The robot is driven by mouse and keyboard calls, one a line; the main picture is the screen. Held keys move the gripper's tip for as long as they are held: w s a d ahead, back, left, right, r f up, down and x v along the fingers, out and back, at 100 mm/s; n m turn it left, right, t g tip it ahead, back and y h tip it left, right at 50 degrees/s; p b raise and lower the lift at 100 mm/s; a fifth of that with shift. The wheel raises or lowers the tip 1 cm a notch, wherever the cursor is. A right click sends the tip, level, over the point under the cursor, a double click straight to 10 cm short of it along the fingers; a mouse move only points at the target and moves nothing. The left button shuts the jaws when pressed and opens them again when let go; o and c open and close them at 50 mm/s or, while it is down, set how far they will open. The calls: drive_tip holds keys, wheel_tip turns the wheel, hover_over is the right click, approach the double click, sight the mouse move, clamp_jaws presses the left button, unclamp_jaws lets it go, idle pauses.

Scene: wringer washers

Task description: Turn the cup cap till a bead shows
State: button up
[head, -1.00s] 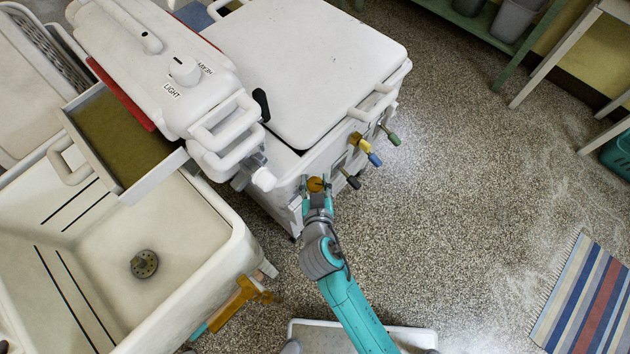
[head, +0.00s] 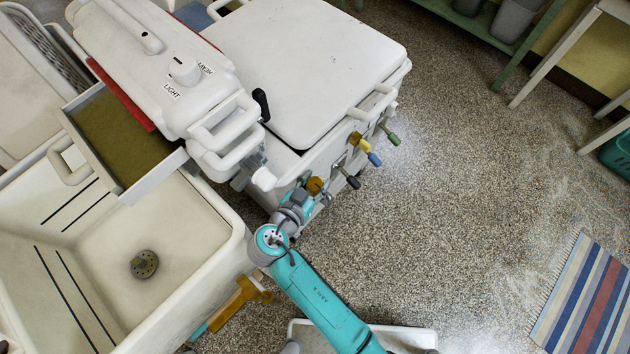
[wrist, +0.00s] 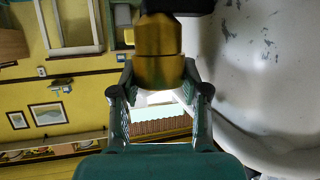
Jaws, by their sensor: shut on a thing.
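The cup cap (wrist: 160,72) is a brass-coloured, stepped round piece at the top middle of the wrist view, below a dark fitting. My gripper (wrist: 158,92) is shut on it, one finger at each side. In the head view the cap (head: 315,186) shows as a small amber piece at the washer's lower front corner. My gripper (head: 301,200) reaches it from below left and partly hides it. The cap's far side is hidden, and its rim is too small to read for a bead.
The white washer (head: 330,60) has several coloured-grip levers along its side, a dark one (head: 352,182) close right of my gripper. The wringer head (head: 180,80) overhangs to the left. A white sink tub (head: 190,225) stands left of my arm. Speckled floor (head: 450,220) lies clear to the right.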

drive_tip(key=shift+f, duration=0.15)
drive_tip(key=o, duration=1.2)
drive_tip(key=shift+c, duration=0.2)
drive_tip(key=v, duration=0.8)
drive_tip(key=shift+d, duration=0.1)
